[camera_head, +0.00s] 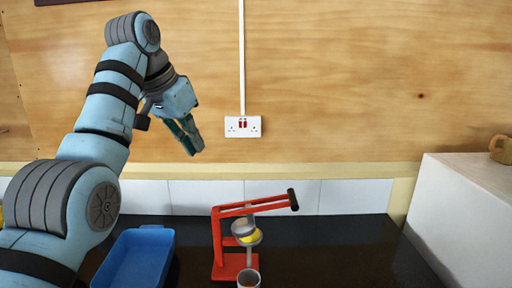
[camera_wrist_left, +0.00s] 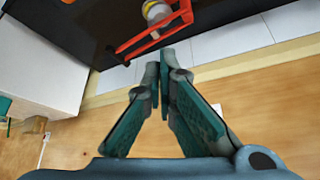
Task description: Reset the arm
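My left arm comes in from the left in the head view and is raised above the black counter. My left gripper (camera_head: 195,150) hangs in the air in front of the plywood wall, pointing down and to the right. In the left wrist view its fingers (camera_wrist_left: 161,64) meet at the tips with nothing between them. It touches no object. My right gripper is in neither view.
A red press (camera_head: 219,240) with a black-ended lever and something yellow in it stands on the black counter (camera_head: 350,250). A small cup (camera_head: 248,280) is in front. A blue tray (camera_head: 164,245) lies left. A white block (camera_head: 465,205) with a brown mug (camera_head: 502,149) stands right.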

